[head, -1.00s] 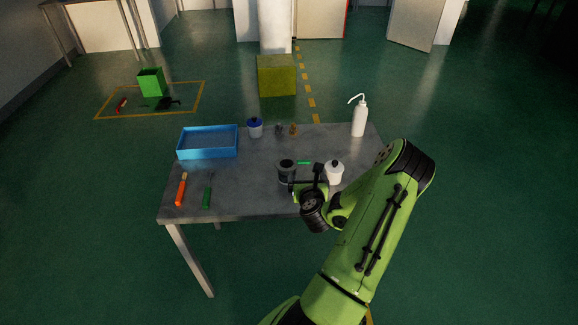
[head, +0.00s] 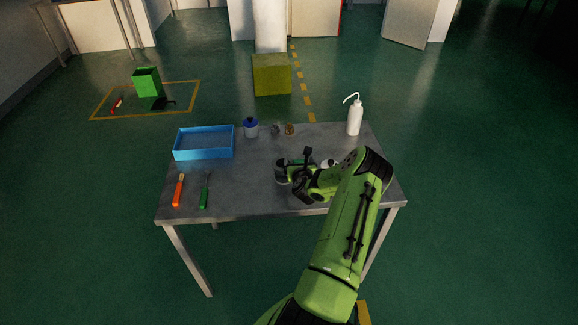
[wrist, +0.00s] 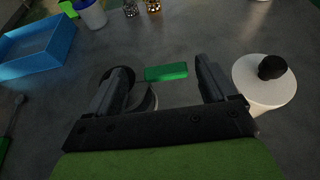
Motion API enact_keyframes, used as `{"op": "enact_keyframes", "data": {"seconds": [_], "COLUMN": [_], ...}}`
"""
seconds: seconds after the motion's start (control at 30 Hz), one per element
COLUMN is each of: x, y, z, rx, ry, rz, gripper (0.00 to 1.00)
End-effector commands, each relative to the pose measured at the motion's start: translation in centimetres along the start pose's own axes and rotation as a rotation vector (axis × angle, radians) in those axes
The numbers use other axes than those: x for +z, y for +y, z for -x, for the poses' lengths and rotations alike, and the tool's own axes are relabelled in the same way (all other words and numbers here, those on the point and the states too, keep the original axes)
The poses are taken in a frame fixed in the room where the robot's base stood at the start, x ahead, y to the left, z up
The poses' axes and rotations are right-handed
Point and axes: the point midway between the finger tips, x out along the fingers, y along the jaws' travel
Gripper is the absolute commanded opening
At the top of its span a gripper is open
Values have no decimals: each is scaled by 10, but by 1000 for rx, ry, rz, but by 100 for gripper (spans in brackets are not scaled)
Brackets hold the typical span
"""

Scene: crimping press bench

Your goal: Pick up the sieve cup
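A dark grey cup with a dark round top (head: 281,172), which I take to be the sieve cup, stands on the bench just left of my gripper in the head view. In the wrist view the dark cup (wrist: 145,101) lies behind and below the left finger, which hides much of it. My gripper (wrist: 163,66) is open and points down over the bench, with nothing held between its fingers. A green block (wrist: 166,72) lies on the bench in the gap between the fingertips. Whether the left finger touches the cup is not clear.
A white jar with a black knob (wrist: 264,82) stands close by the right finger. A blue tray (head: 204,155), a blue-lidded jar (head: 251,129), two small metal pieces (head: 283,129) and a white wash bottle (head: 355,117) stand farther back. Two handled tools (head: 178,192) lie at left.

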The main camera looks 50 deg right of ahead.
Motion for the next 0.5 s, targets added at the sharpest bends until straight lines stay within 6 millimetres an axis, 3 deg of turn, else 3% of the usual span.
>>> {"op": "enact_keyframes", "data": {"seconds": [0.03,0.3,0.5], "x": [0,-1,-2], "y": [0,0,0], "z": [0,0,0], "rx": [0,0,1], "ry": [0,2,5], "rz": [0,2,3], "gripper": [76,35,33]}}
